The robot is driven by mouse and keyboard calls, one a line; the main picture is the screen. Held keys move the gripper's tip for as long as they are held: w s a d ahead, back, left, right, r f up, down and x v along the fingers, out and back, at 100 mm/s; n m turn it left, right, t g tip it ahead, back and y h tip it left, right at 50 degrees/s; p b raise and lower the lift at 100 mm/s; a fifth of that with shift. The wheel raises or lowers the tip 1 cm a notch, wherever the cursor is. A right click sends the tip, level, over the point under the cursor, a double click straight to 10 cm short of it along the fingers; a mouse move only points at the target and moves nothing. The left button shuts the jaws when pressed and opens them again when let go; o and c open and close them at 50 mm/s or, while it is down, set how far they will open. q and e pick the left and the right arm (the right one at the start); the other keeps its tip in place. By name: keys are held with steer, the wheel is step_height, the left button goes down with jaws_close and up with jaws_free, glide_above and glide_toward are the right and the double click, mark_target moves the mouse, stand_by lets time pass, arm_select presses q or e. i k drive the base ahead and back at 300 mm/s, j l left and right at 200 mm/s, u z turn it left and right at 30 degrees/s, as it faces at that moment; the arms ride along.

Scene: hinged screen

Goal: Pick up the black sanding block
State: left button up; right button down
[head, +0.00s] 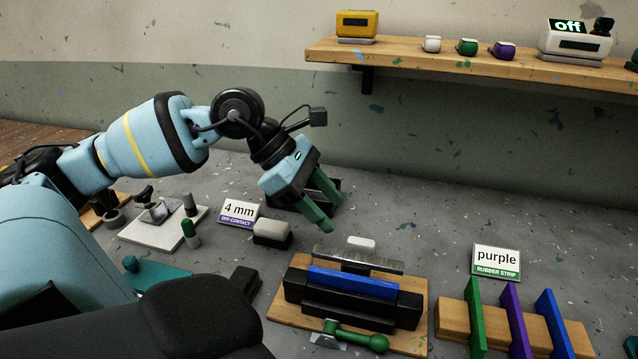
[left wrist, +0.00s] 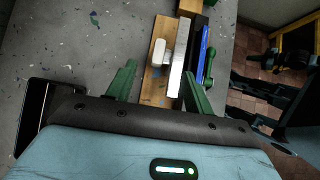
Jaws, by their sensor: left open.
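My left gripper (head: 321,206) is open and empty. It hangs over the table behind the wooden fixture, in front of a dark tray (head: 331,186). In the left wrist view its two green fingers (left wrist: 160,74) are spread, with a white piece and a metal straightedge showing between them. A small block with a light grey top and black lower part (head: 272,234) lies in front of the 4 mm sign, apart from the gripper. A plain black block (head: 243,283) shows beside my dark arm link, partly hidden. I cannot tell which is the sanding block. My right gripper is not seen.
The wooden fixture (head: 281,314) holds a blue strip (head: 352,283), black bars and a straightedge (head: 360,260). Upright green, purple and blue strips (head: 515,320) stand at right. The 4 mm sign (head: 238,212) stands at left. The table's back right is clear.

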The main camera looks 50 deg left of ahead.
mark_target(246, 280)
steer(key=k, duration=1)
